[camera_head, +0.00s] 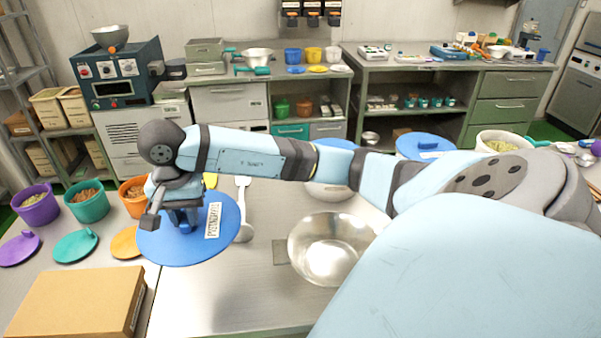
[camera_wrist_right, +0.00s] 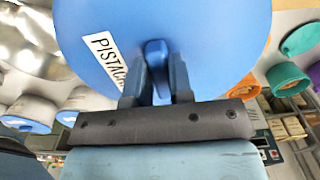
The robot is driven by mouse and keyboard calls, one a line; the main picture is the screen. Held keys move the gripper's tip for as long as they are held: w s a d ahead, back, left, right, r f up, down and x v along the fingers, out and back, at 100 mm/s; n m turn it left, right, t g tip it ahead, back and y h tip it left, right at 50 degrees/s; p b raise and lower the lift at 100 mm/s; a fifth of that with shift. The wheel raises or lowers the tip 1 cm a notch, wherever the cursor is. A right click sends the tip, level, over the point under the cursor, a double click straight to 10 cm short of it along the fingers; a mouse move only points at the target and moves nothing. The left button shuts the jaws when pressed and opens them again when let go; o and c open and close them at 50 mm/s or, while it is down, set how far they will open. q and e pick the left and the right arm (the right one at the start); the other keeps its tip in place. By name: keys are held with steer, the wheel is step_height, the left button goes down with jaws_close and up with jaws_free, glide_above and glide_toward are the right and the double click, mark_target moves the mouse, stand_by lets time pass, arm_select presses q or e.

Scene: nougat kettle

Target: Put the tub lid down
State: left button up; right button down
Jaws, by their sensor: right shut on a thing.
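A round blue tub lid (camera_head: 160,248) with a white label that reads PISTACHIO hangs from my right gripper (camera_head: 183,217) at the left of the steel table. My right gripper is shut on the lid's upright handle, and its fingers hide part of the handle. In the right wrist view the lid (camera_wrist_right: 215,45) fills the upper middle, with the handle between the two fingers (camera_wrist_right: 156,78). I cannot tell how far the lid is above the table. My left gripper is not in view.
A steel bowl (camera_head: 333,240) and a white spoon-like tool (camera_head: 243,208) lie right of the lid. A cardboard box (camera_head: 75,303), an orange lid (camera_head: 126,243) and a teal lid (camera_head: 76,245) are at left. Bare table (camera_head: 215,295) shows in front. An open white tub (camera_head: 503,141) stands at right.

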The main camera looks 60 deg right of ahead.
steer(key=shift+r, duration=0.2)
steer(key=shift+f, duration=0.15)
step_height(320, 180, down, 15)
steer(key=shift+r+p, duration=0.1)
steer(key=shift+p, duration=0.75)
steer(key=shift+f, duration=0.55)
step_height(320, 180, down, 3)
steer(key=shift+f, duration=0.5)
